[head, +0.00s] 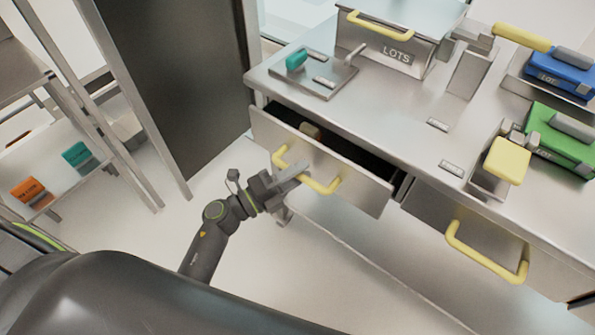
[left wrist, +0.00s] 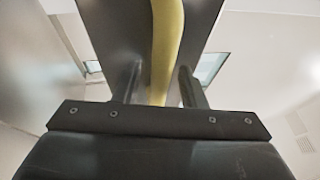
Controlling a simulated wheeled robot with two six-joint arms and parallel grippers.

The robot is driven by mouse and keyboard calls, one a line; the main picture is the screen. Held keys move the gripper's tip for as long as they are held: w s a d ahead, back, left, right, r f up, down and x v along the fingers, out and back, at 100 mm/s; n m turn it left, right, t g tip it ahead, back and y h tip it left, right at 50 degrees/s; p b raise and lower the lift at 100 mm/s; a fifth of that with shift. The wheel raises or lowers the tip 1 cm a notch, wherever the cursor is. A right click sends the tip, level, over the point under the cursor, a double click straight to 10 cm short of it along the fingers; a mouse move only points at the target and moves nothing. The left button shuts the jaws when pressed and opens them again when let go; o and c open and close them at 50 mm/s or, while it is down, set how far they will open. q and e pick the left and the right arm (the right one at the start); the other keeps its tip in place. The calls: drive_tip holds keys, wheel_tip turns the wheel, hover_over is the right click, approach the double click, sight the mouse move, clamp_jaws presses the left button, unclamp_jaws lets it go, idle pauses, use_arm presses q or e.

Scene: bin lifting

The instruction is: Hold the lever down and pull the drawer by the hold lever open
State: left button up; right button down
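The left drawer (head: 345,172) under the counter stands partly open, with its dark inside showing and a small brown thing at its left end. My left gripper (head: 300,172) is at its yellow handle (head: 322,187). In the left wrist view the yellow handle (left wrist: 166,45) runs between my two fingers, which stand apart with a gap showing beside it. A small lever with a teal knob (head: 297,60) sits on a plate above this drawer. A lever with a yellow pad (head: 507,160) stands farther right. I cannot tell which one is the hold lever. My right gripper is out of view.
A second drawer (head: 470,222) with a yellow handle looks shut at the right. The counter (head: 400,125) bears a metal bin marked LOTS (head: 396,54), a long yellow-gripped lever (head: 522,38), and blue and green boxes. Shelves stand at the left. The floor before the drawers is clear.

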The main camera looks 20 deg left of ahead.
use_arm(q)
clamp_jaws()
drive_tip(key=shift+s, duration=0.1)
idle(0.3)
drive_tip(key=s+a, duration=0.3)
drive_tip(key=s, duration=0.6)
drive_tip(key=s+a, duration=0.3)
drive_tip(key=s, duration=0.6)
drive_tip(key=shift+a, duration=0.3)
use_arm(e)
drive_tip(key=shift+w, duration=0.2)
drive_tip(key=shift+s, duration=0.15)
use_arm(q)
unclamp_jaws()
